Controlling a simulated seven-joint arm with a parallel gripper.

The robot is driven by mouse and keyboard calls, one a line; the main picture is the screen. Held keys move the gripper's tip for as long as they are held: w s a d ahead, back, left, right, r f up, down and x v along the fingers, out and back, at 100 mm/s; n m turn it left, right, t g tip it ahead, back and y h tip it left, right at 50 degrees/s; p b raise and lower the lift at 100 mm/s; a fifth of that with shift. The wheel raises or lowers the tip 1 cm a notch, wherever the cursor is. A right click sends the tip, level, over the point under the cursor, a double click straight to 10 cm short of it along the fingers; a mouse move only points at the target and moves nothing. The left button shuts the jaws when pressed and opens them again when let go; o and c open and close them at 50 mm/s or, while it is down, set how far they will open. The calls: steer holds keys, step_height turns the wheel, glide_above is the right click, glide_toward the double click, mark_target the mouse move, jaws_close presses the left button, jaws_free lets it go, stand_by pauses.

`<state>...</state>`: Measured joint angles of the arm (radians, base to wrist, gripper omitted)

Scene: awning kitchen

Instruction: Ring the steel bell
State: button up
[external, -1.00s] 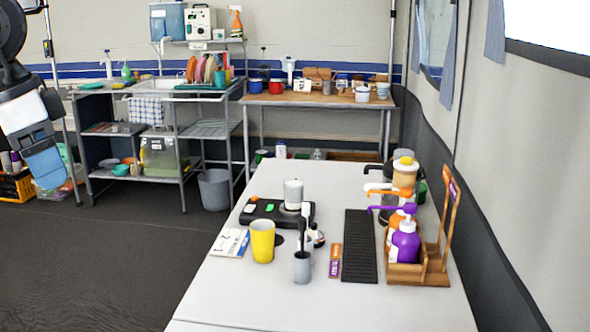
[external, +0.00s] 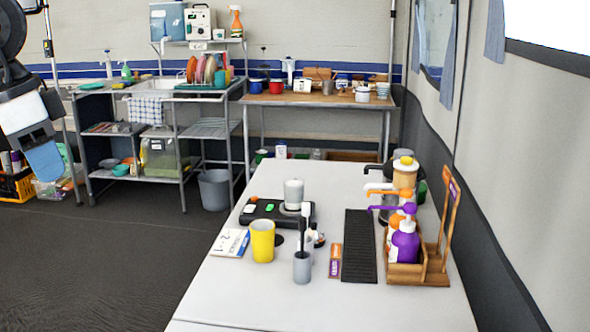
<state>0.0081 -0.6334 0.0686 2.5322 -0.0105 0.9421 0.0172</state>
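A small dark and silvery item (external: 318,240) stands on the white table, just behind and right of a grey cup. It may be the steel bell, but it is partly hidden and too small to be sure. The end of my arm (external: 44,160) hangs at the far left edge of the picture, a white section with a blue-grey part below it. It is far from the table and touches nothing that I can make out. I cannot make out separate fingers on it, so whether my gripper is open or shut does not show.
A yellow cup (external: 262,241), a grey cup (external: 301,268) with a dark-handled tool and a black device (external: 262,210) bearing a white cylinder crowd the suspected bell's left. A black ribbed mat (external: 359,262) and wooden caddy (external: 436,267) with pump bottles stand right. The table's front is clear.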

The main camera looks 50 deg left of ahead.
jaws_close()
stand_by(1.2)
